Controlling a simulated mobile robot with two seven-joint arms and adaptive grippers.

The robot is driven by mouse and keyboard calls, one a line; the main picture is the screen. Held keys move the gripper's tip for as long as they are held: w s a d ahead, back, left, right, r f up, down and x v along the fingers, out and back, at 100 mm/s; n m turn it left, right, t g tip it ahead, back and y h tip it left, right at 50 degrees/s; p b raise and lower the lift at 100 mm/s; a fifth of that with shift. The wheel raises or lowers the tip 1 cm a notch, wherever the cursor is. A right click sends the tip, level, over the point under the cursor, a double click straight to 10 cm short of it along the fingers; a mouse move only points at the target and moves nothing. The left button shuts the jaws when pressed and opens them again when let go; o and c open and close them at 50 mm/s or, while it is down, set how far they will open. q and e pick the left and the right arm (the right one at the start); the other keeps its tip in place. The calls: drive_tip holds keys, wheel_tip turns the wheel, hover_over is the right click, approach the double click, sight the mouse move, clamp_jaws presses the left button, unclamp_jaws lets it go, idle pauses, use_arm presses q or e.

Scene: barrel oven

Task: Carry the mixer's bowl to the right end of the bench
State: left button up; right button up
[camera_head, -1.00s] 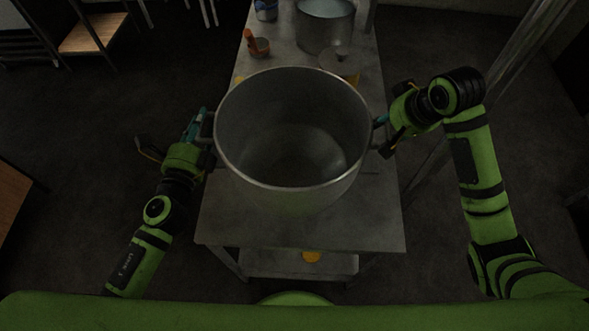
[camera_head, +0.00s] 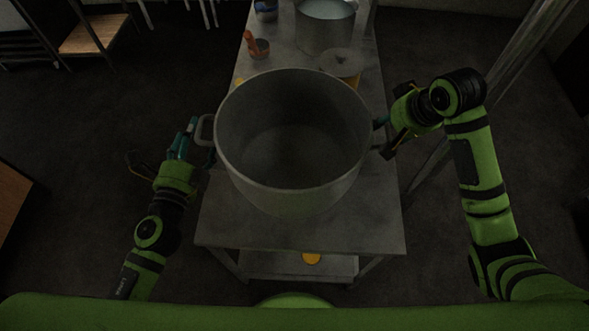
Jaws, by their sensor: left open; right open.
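The mixer's bowl (camera_head: 292,190) is a large grey metal pot, empty inside, with a side handle at left and one at right. It stands upright on the near part of the metal bench (camera_head: 370,225). My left gripper (camera_head: 187,140) is open, just left of the bowl's left handle (camera_head: 204,130) and apart from it. My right gripper (camera_head: 388,135) is open at the bowl's right handle, which is mostly hidden by its fingers; I cannot tell whether they touch it.
Behind the bowl on the bench stand a smaller metal pot (camera_head: 325,38), a round lidded container (camera_head: 341,64), a small pan with an orange handle (camera_head: 258,48) and a blue tin (camera_head: 266,11). A metal post rises at right. Wooden-topped furniture (camera_head: 14,195) is at far left.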

use_arm(q)
drive_tip(key=s, duration=0.8)
drive_tip(key=shift+s+a, duration=0.3)
drive_tip(key=shift+a, duration=0.15)
drive_tip(key=shift+r, duration=0.1)
use_arm(e)
drive_tip(key=o, duration=0.8)
drive_tip(key=shift+s+r, duration=0.1)
drive_tip(key=shift+r, duration=0.05)
drive_tip(key=v, duration=1.2)
